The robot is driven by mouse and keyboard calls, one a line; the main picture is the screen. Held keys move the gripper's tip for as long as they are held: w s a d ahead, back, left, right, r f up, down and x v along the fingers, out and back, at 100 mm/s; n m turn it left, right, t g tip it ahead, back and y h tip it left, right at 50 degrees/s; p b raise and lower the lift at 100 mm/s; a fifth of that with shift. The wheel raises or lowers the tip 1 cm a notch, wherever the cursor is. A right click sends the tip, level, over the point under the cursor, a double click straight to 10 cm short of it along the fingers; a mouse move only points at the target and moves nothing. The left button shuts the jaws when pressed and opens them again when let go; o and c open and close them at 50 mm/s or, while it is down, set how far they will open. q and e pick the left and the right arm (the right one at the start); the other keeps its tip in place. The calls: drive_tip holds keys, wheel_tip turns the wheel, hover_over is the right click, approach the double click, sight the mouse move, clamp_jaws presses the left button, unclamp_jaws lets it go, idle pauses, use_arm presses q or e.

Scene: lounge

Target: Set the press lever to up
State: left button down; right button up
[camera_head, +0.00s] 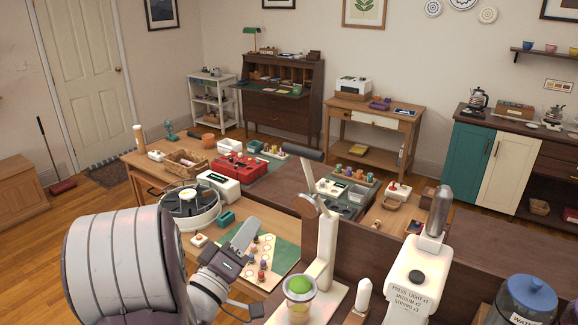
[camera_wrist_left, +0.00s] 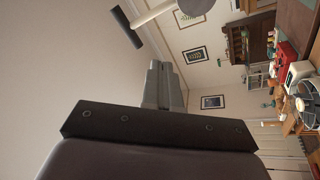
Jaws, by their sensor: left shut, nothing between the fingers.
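A cup with a green top (camera_head: 300,288) stands on the press base. In the left wrist view the dark grip (camera_wrist_left: 126,27) and a pale rod show at the top. My left gripper (camera_head: 243,236) is left of the press and lower than the grip, apart from it. Its fingers are shut and empty, also in the left wrist view (camera_wrist_left: 163,82). My right gripper is not in view.
A white dispenser (camera_head: 412,272) with a printed label and a blue-lidded jar (camera_head: 527,300) stand to the right of the press. A dark wooden panel (camera_head: 375,240) runs behind. A lower table behind holds a red box (camera_head: 240,166) and many small items.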

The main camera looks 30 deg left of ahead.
use_arm(q)
drive_tip(key=w+d+r+n+p, duration=0.1)
drive_tip(key=w+r+n+p, duration=0.1)
drive_tip(key=w+r, duration=0.1)
drive_tip(key=w+r+n+t+h+p, duration=0.1)
drive_tip(key=w+r+n+p, duration=0.1)
drive_tip(key=w, duration=0.2)
drive_tip(key=w+d+r+n+h+p, duration=0.1)
drive_tip(key=w+r+n+p, duration=0.1)
drive_tip(key=w+r, duration=0.1)
drive_tip(key=shift+w+d+r+t, duration=0.3)
drive_tip(key=shift+d+r+t, duration=0.05)
drive_tip(key=shift+t, duration=0.05)
drive_tip(key=shift+w+p, duration=0.3)
drive_tip(key=shift+w, duration=0.3)
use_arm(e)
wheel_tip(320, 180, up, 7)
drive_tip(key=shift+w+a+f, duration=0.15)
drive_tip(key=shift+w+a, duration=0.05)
